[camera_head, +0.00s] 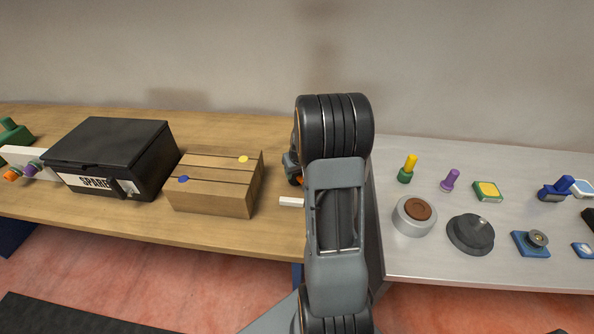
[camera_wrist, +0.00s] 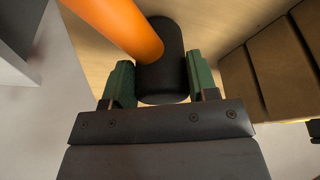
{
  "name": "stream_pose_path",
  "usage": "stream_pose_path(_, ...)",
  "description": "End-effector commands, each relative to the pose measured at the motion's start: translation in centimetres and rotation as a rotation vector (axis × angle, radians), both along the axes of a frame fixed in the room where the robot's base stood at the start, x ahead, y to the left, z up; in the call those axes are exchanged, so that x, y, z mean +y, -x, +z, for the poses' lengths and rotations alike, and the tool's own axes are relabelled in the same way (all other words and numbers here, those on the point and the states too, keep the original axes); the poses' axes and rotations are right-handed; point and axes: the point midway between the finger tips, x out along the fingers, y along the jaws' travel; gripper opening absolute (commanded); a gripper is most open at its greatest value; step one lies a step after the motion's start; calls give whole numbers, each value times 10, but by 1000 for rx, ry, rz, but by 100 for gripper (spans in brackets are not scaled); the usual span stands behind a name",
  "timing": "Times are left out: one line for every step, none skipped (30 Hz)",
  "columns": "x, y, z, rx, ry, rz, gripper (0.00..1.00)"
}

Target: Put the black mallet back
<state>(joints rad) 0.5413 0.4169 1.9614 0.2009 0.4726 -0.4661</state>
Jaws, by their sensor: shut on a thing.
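The black mallet has a dark cylindrical head (camera_wrist: 163,88) and a thick orange handle (camera_wrist: 122,25). In the wrist view its head sits between the two green finger pads of my gripper (camera_wrist: 160,82), which is shut on it. The handle runs off toward the upper left of that view. In the head view my own arm hides most of the gripper and mallet. Only a dark edge and a bit of orange (camera_head: 297,181) show left of the arm, over the right part of the wooden bench (camera_head: 240,128).
A slotted wooden block (camera_head: 212,194) with blue and yellow dots stands left of my arm. A black SPARE case (camera_head: 115,145) is further left. A white label (camera_head: 291,202) lies near the bench's front edge. Right is a grey table (camera_head: 430,262) with several knobs and buttons.

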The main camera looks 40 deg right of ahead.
Motion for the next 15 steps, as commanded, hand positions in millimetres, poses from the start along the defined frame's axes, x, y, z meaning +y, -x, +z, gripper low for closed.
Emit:
stream_pose_path(0,-1,-1,-3,2,0,0)
stream_pose_path(0,-1,-2,-2,1,0,0)
stream_pose_path(0,0,-3,0,0,0,54)
stream_pose_path(0,0,-2,0,0,0,57)
stream_pose_path(0,0,-2,0,0,0,60)
stream_pose_path(0,0,-2,0,0,0,64)
stream_pose_path(0,0,-2,0,0,0,67)
stream_pose_path(0,0,-2,0,0,0,69)
stream_pose_path(0,0,-2,0,0,0,73)
stream_pose_path(0,0,-2,0,0,0,76)
stream_pose_path(0,0,-2,0,0,0,79)
stream_pose_path(0,0,-2,0,0,0,79)
stream_pose_path(0,0,-2,0,0,0,79)
stream_pose_path(0,0,-2,0,0,0,79)
stream_pose_path(0,0,-2,0,0,0,79)
